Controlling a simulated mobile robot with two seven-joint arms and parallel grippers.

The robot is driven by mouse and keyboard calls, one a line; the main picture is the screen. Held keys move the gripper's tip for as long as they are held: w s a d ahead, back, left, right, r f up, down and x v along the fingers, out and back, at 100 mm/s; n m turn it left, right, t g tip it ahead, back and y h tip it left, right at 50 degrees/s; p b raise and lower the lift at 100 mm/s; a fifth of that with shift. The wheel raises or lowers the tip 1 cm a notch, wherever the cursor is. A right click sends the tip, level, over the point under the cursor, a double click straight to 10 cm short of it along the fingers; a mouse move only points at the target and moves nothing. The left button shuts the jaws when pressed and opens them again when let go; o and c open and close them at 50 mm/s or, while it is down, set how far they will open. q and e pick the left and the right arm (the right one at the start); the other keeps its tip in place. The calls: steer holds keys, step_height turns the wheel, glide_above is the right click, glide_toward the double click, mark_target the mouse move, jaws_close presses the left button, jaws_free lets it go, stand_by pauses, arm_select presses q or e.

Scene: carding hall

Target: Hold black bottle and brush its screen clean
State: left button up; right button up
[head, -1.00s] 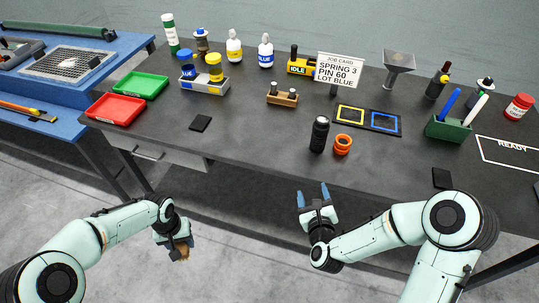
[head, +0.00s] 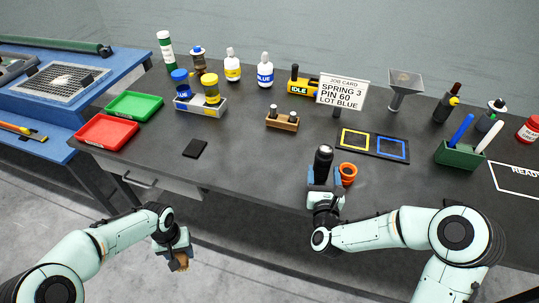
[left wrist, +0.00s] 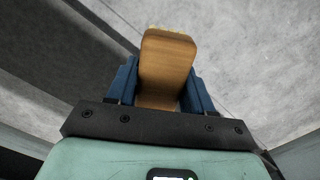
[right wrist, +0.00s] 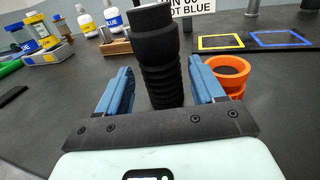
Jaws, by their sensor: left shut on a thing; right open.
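The black bottle (head: 323,158) stands upright near the front edge of the dark table. In the right wrist view the bottle (right wrist: 160,65) has a ribbed lower body and rises between my fingers. My right gripper (right wrist: 161,88) is open, one blue finger on each side of the bottle; I see gaps on both sides. My left gripper (head: 174,250) is shut on a wooden-handled brush (left wrist: 166,65), held low in front of the table. Only the pale tips of its bristles show. A mesh screen (head: 40,88) with pale fluff lies on the blue bench at the left.
An orange ring-shaped part (head: 348,172) stands close to the right of the bottle. Behind are a small wooden block (head: 282,122), a job card (head: 341,92) and a mat with yellow and blue squares (head: 373,145). Red (head: 107,132) and green trays are at left.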

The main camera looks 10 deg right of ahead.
steer(key=p+x, duration=0.1)
steer(key=x, duration=0.5)
steer(key=shift+c, duration=0.3)
steer(key=c, duration=0.7)
steer(key=o, duration=1.1)
steer(key=shift+c, duration=0.4)
steer(key=c, duration=1.2)
